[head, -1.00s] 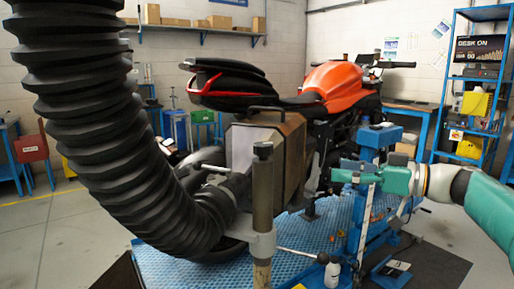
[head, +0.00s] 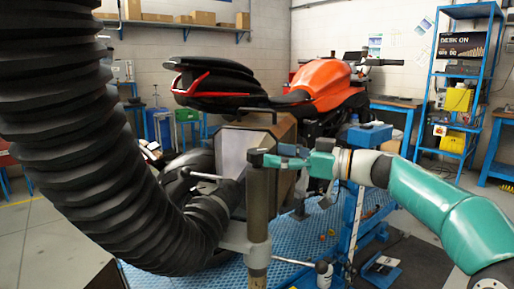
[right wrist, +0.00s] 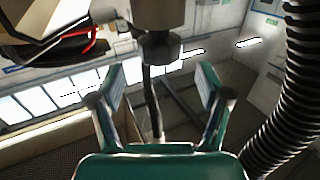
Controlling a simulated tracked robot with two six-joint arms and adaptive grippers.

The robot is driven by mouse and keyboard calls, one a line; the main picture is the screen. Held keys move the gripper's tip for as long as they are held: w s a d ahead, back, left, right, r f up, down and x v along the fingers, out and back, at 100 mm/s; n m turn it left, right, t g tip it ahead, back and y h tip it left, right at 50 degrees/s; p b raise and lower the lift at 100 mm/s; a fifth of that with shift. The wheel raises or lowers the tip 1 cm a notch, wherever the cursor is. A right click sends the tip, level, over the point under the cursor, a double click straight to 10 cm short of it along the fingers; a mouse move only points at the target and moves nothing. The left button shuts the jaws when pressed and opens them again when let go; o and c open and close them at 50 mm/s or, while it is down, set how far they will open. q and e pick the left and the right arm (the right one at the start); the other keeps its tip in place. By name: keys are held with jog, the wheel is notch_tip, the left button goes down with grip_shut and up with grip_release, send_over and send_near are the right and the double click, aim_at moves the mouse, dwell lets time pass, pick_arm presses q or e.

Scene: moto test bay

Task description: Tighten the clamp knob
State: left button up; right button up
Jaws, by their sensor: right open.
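The upright metal post (head: 259,205) stands in front of the motorcycle, with a collar clamp (head: 240,238) around its lower part. A short dark knob (right wrist: 161,48) shows in the right wrist view, ahead of the fingers and between their lines. My left gripper is not in view.
A thick black corrugated hose (head: 90,130) fills the left side. An orange and black motorcycle (head: 325,86) stands behind the post. A lever with a black end (head: 322,267) sticks out low to the right. A blue shelf (head: 468,60) stands at the back right.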

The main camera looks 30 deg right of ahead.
aim_at(257, 150)
jog(key=p+x, duration=0.1)
jog(key=x, duration=0.4)
jog(key=shift+w+a, duration=0.15)
jog(key=shift+w, duration=0.1)
jog(key=c, duration=1.2)
